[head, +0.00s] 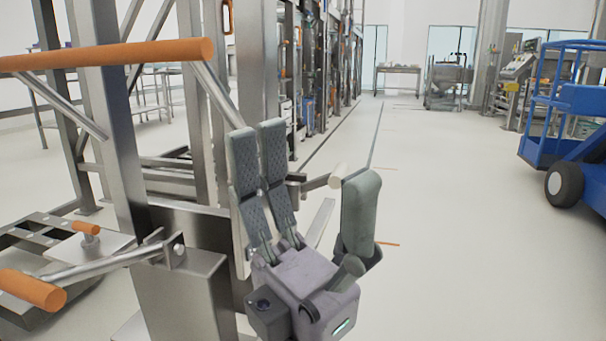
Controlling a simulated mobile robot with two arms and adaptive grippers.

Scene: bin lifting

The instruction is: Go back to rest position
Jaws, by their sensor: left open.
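My left gripper (256,132) is at the bottom middle, with its two grey ridged fingers pointing up. The fingers stand close together, with a narrow gap and nothing visible between them. They are in front of a metal frame (112,140); I cannot tell whether they touch it. My right gripper is not in view. No bin can be made out.
An orange-ended bar (150,52) crosses the upper left, and a lever with an orange grip (35,290) juts out lower left. A grey metal box (180,295) stands left of the gripper. A blue wheeled machine (575,125) is at right. The floor (450,220) between is clear.

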